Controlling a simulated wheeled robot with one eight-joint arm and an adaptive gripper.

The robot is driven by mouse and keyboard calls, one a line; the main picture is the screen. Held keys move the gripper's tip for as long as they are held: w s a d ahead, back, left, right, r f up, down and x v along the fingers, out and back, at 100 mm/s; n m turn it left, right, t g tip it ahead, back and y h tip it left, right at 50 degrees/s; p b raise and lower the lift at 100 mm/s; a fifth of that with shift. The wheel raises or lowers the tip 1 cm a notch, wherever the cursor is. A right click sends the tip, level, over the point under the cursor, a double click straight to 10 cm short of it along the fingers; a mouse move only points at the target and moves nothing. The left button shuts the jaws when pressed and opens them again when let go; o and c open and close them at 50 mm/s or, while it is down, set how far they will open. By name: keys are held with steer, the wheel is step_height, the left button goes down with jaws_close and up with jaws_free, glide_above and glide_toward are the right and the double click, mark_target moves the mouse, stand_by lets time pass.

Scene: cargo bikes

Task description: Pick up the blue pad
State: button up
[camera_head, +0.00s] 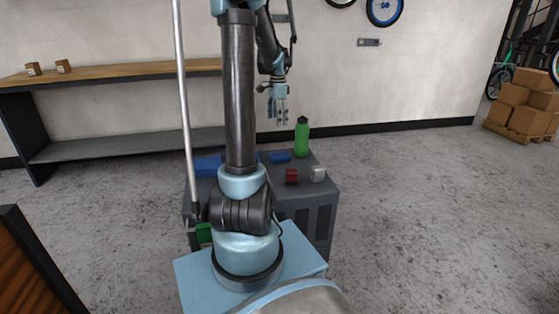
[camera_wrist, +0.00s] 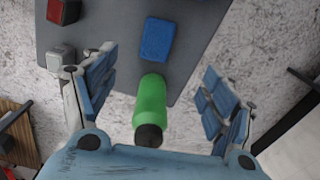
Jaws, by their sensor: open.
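The small blue pad (camera_head: 280,157) lies flat on the dark grey cabinet top (camera_head: 264,178), near its back edge and left of the green bottle. In the wrist view the blue pad (camera_wrist: 157,38) is fully visible at the top centre, beyond the bottle. My gripper (camera_head: 279,118) hangs above the cabinet with its fingers pointing down. In the wrist view my gripper (camera_wrist: 157,88) is open and empty, its fingers spread wide, with the bottle showing between them. The gripper is well above the pad and apart from it.
A green bottle (camera_head: 302,138) stands upright beside the pad; it also shows in the wrist view (camera_wrist: 150,105). A red block (camera_head: 291,176) and a pale grey cube (camera_head: 317,174) sit nearer the front. A larger blue item (camera_head: 208,165) lies left, partly behind my arm.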

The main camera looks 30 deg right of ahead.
glide_above(279, 155)
steer(key=f, duration=1.2)
steer(key=shift+a, duration=0.3)
steer(key=shift+s+d+f, duration=0.1)
steer(key=shift+d+f, duration=0.05)
steer(key=shift+f, duration=1.2)
steer(key=shift+s+d+f, duration=0.1)
steer(key=shift+f, duration=1.25)
steer(key=c, duration=1.1)
